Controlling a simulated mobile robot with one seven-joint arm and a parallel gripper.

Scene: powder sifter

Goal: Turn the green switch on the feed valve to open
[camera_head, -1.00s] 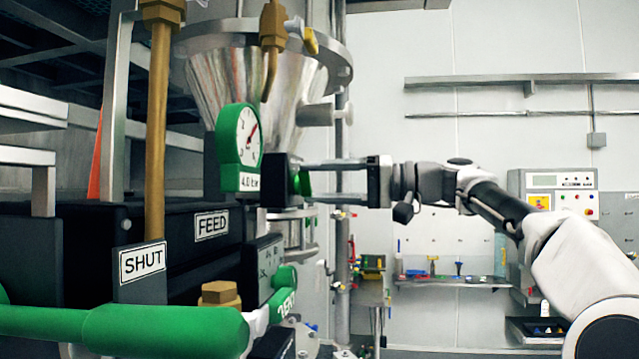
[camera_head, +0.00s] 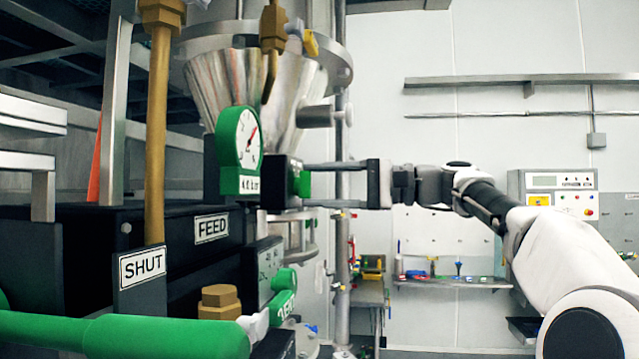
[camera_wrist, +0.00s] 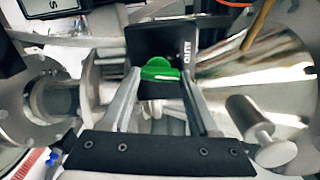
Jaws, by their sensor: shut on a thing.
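A green switch (camera_wrist: 160,72) sits on the face of a black box (camera_wrist: 163,45) marked AUTO in the wrist view. In the head view the green switch (camera_head: 303,183) shows at the right face of the black box (camera_head: 281,180), behind the gauge. My gripper (camera_head: 308,184) reaches in from the right and is shut on the switch, one finger on each side. The wrist view shows my gripper (camera_wrist: 159,82) straddling it. A FEED label (camera_head: 211,227) is on a larger black housing at left. A SHUT plate (camera_head: 142,267) stands before it.
A green-rimmed gauge (camera_head: 240,140) is just left of the switch. A steel hopper (camera_head: 225,82) rises behind it, with a brass pipe (camera_head: 156,140) at left. A large green handle (camera_head: 165,336) crosses the lower left. A control panel (camera_head: 560,190) is on the far wall.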

